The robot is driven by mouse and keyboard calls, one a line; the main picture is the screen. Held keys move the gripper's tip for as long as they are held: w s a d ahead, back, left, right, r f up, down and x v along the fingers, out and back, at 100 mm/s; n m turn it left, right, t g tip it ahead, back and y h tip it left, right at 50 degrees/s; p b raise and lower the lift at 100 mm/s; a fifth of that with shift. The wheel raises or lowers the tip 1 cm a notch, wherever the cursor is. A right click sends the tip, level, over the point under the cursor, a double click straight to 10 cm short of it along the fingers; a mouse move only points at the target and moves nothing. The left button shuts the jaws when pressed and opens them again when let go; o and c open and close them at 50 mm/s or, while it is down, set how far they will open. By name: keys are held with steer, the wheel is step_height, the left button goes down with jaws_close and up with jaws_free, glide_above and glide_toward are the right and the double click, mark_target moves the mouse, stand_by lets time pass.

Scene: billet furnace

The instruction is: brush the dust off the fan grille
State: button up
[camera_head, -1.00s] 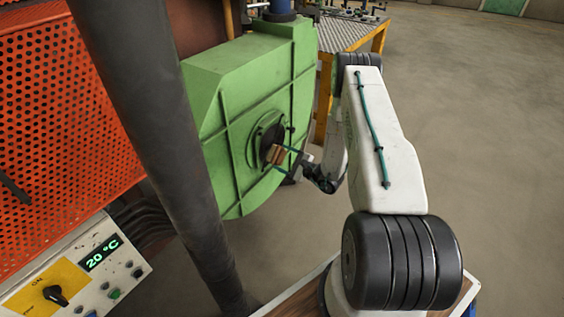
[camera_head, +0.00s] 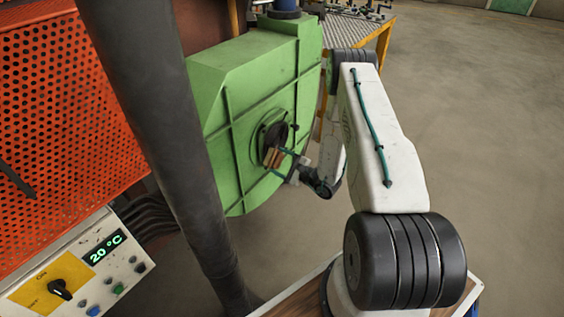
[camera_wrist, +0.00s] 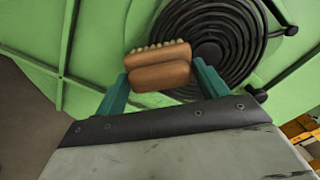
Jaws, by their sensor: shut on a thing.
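The fan grille (camera_wrist: 236,30) is a round dark set of concentric rings on a green fan housing (camera_head: 262,75). In the head view the grille (camera_head: 274,133) is partly covered by the brush. My gripper (camera_wrist: 160,82) has teal fingers shut on a brown wooden brush (camera_wrist: 158,68). Pale bristle tufts show along the brush's far edge, towards the grille. In the head view my gripper (camera_head: 284,161) holds the brush (camera_head: 272,157) in front of the lower part of the grille. I cannot tell whether the bristles touch it. No dust can be made out clearly.
A dark thick pipe (camera_head: 165,150) stands left of the housing. An orange perforated panel (camera_head: 60,100) and a control box (camera_head: 85,265) reading 20 °C are further left. A yellow-framed table (camera_head: 375,45) stands behind. Open floor (camera_head: 490,130) lies to the right.

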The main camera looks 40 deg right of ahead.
steer(key=v, duration=0.5)
steer(key=shift+d, duration=0.15)
steer(key=shift+s+d, duration=0.1)
steer(key=shift+s, duration=0.3)
steer(key=shift+v, duration=1.5)
steer(key=shift+r, duration=0.1)
